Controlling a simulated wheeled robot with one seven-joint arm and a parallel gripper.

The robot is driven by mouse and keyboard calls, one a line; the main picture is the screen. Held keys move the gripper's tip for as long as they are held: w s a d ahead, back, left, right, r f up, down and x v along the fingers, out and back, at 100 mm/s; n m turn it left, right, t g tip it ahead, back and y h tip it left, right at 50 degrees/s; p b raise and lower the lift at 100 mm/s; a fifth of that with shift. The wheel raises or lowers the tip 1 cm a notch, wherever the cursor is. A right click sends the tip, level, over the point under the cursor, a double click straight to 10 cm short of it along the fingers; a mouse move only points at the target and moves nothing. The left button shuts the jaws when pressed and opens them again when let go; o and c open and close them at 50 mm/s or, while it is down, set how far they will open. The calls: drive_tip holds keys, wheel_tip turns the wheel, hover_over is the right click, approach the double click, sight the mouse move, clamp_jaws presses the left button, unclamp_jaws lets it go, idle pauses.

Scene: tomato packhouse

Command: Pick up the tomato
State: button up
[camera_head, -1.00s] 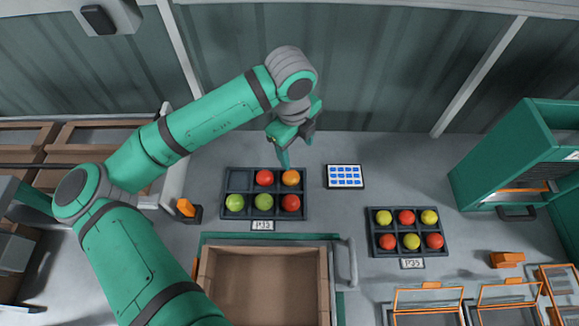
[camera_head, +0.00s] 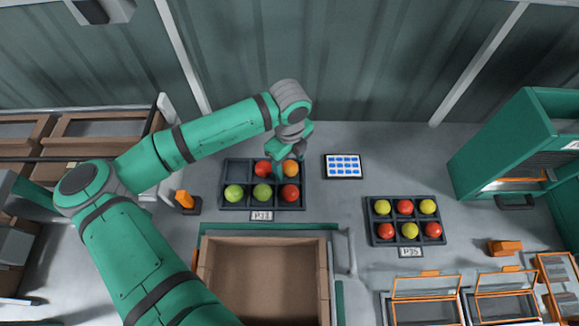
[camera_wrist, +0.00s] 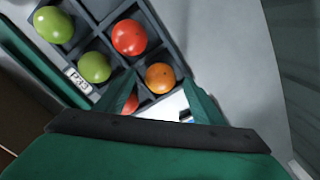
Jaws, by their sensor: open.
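A dark left tray (camera_head: 237,205) holds several tomatoes: red (camera_head: 262,168) and orange (camera_head: 290,169) in the back row, two green ones and a red one (camera_head: 290,193) in front. Its back-left cell is empty. My gripper (camera_head: 297,158) is over the tray's back-right corner, by the orange tomato. In the wrist view, my open gripper (camera_wrist: 160,80) has the orange tomato (camera_wrist: 160,77) between its fingertips; I cannot tell whether they touch it. The front red tomato (camera_wrist: 130,103) is partly hidden behind a finger. The other red tomato (camera_wrist: 129,37) lies clear of the fingers.
A tablet (camera_head: 344,166) lies right of the tray. A second tray (camera_head: 405,242) of red and yellow-green tomatoes is further right. An open brown crate (camera_head: 265,240) stands in front. An orange-and-black object (camera_head: 186,201) is at left.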

drive_tip(key=shift+f, duration=0.45)
drive_tip(key=c, duration=0.8)
drive_tip(key=shift+c, duration=0.2)
drive_tip(key=shift+r, duration=0.15)
drive_tip(key=shift+r, duration=0.3)
wheel_tip(320, 180, up, 2)
drive_tip(key=shift+r, duration=0.2)
drive_tip(key=s+a+r, duration=0.8)
drive_tip(key=a+r, duration=0.1)
drive_tip(key=a, duration=0.2)
drive_tip(key=shift+a+r, duration=0.25)
drive_tip(key=shift+r, duration=0.15)
